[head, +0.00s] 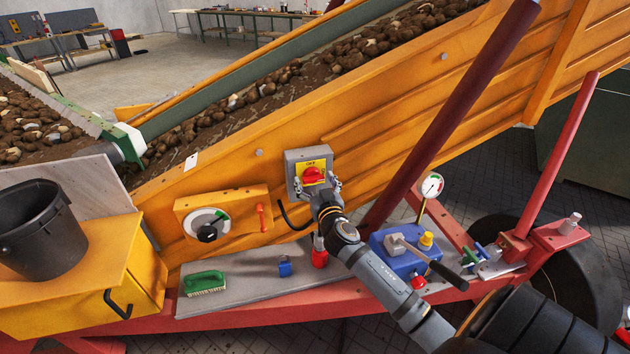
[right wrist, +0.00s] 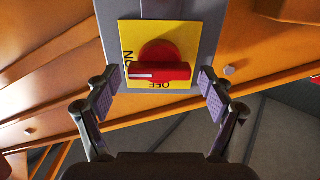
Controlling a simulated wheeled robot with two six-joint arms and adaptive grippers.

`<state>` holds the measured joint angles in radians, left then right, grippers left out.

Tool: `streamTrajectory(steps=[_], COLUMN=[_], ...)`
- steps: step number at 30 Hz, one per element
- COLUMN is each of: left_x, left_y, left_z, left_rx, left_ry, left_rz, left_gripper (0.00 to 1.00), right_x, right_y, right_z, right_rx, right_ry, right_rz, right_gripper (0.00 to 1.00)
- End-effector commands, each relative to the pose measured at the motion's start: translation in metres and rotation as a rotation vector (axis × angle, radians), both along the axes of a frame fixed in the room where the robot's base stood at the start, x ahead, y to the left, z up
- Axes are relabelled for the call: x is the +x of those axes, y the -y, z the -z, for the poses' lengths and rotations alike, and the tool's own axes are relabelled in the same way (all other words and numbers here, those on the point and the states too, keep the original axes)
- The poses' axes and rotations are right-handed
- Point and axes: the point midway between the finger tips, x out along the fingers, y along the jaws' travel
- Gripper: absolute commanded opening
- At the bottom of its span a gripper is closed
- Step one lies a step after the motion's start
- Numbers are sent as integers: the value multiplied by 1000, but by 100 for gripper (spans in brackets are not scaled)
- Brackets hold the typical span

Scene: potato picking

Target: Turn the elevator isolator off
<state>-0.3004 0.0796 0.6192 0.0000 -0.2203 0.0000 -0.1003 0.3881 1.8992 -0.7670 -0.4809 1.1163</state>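The elevator isolator is a grey box (head: 296,158) with a yellow plate and a red rotary knob (head: 313,175) on the orange elevator side. In the right wrist view the red knob (right wrist: 160,72) lies crosswise. Its white mark is at the left end, towards the letters ON; OFF reads upside down below it. My right gripper (head: 316,187) is open, its fingers to either side of the knob. In the right wrist view my right gripper (right wrist: 160,88) shows gaps between both finger pads and the knob. My left gripper is not in view.
A control panel with a black dial (head: 208,232) sits left of the isolator. Below are a green brush (head: 205,283), a blue padlock (head: 285,268) and a blue valve block (head: 400,250) with a lever. A dark red post (head: 450,120) slopes up to the right. A black bucket (head: 38,235) stands left.

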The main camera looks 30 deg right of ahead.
Motion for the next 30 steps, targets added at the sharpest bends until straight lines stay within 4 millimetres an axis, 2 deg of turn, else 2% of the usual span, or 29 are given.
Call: streamTrajectory(steps=[1, 10, 20, 30], left_x=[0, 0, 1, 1], left_y=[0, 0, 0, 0], left_z=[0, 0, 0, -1], left_rx=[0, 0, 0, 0], left_ry=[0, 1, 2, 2], left_rz=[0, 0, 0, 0], left_gripper=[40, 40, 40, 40], right_x=[0, 0, 0, 0], right_y=[0, 0, 0, -2], right_z=[0, 0, 0, -1], right_rx=[0, 0, -48, -283], right_ry=[0, 0, -14, -91], right_rz=[0, 0, 0, 1], right_gripper=[70, 30, 30, 30])
